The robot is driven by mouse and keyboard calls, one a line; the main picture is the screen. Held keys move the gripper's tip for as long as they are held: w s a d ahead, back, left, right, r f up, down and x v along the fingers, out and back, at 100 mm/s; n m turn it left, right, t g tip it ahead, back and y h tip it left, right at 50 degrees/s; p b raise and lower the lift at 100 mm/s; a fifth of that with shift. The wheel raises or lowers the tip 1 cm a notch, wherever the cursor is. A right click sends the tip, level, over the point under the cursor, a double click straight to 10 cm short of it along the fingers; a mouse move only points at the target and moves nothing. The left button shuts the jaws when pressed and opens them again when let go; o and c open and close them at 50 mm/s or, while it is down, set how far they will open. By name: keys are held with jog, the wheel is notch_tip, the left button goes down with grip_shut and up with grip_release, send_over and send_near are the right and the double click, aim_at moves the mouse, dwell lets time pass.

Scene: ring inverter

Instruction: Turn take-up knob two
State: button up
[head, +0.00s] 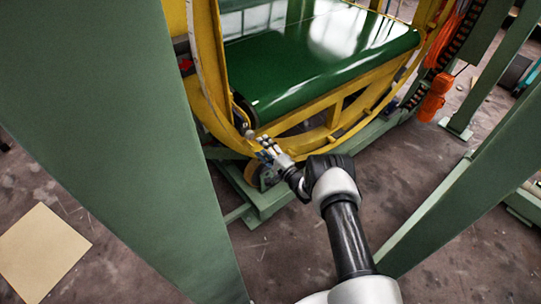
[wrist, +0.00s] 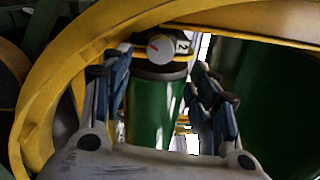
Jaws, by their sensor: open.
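In the head view a small grey round part (head: 249,133), which looks like this knob, shows at the roller's near left end. My gripper (wrist: 160,80) is open and empty, one finger on each side below the knob in the wrist view. In the head view my gripper (head: 265,146) is just right of and below the knob, apparently not touching it.
A yellow ring frame (head: 213,80) curves around the green belt (head: 330,55) and lies close to my gripper. A wide green post (head: 120,110) stands at the left and a green beam (head: 460,200) at the right. A tan sheet (head: 42,252) lies on the floor.

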jog(key=shift+v, duration=2.35)
jog(key=w+d+r+n+g+h, duration=0.1)
jog(key=w+d+r+h, duration=0.1)
jog(key=r, duration=0.6)
jog(key=w+d+r+n+h, duration=0.2)
jog(key=d+r+h, duration=0.1)
jog(key=r, duration=0.5)
jog(key=w+d+r+n+g+h, duration=0.1)
jog(key=d+r+h, duration=0.1)
jog(key=r, duration=0.6)
jog(key=s+d+r+n+g+h, duration=0.1)
jog(key=s+d+r+n+h, duration=0.15)
jog(key=s+r, duration=0.5)
jog(key=s+d+r+n+g+h, duration=0.15)
jog(key=s+r, duration=0.25)
jog(key=s, duration=0.5)
jog(key=s+d+r+n+g, duration=0.15)
jog(key=s+r, duration=0.35)
jog(key=s, duration=0.5)
jog(key=s+a+f+n+g, duration=0.1)
jog(key=s+g, duration=0.1)
jog(key=s, duration=1)
jog(key=s+a+f+n+g+y, duration=0.1)
jog(key=s+a+f+n+g, duration=0.1)
jog(key=s, duration=1)
jog(key=shift+a, duration=0.3)
